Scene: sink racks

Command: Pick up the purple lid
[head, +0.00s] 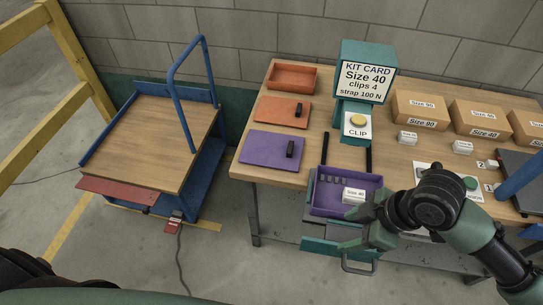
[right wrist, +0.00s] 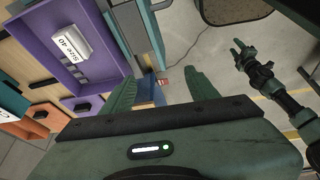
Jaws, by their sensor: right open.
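The flat purple lid (head: 268,151) with a black upright handle (head: 290,149) lies on the left end of the wooden workbench. In the right wrist view, a purple piece with a black handle (right wrist: 78,103) shows beyond the open bin. My right gripper (head: 352,228) is open and empty, at the front of the purple bin (head: 318,208), right of and nearer than the lid. Its two fingers stand apart in the right wrist view (right wrist: 160,90). My left gripper (right wrist: 240,54) shows small in the right wrist view; its jaw state is unclear.
The purple bin holds a white "Size 40" box (head: 354,195) and dark clips, above an open teal drawer (head: 325,246). An orange lid (head: 280,111) and orange bin (head: 292,76) lie behind the lid. A blue-handled cart (head: 150,140) stands left, with a floor gap between.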

